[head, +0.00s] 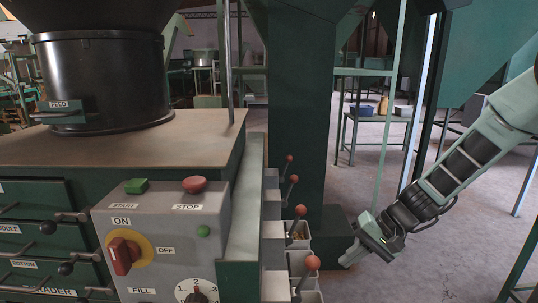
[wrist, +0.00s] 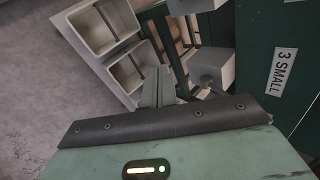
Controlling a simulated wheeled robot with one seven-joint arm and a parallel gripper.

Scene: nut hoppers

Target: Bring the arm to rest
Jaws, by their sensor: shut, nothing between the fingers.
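My gripper (head: 357,250) is at the lower right of the head view, at the end of my pale green arm. It points down and to the left, right of the column of grey bins, and is apart from them. In the wrist view my gripper's fingers (wrist: 158,88) show as a narrow grey pair, shut with nothing between them. Beyond them in the wrist view are grey open bins (wrist: 105,27) and a dark green panel marked "3 SMALL" (wrist: 284,75).
A grey control box (head: 165,235) with a red rotary switch (head: 123,256) stands at the left. Levers with red knobs (head: 313,262) rise beside the bins. A dark green post (head: 297,110) stands behind. Grey floor is open right of my gripper. A table (head: 376,117) stands farther back.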

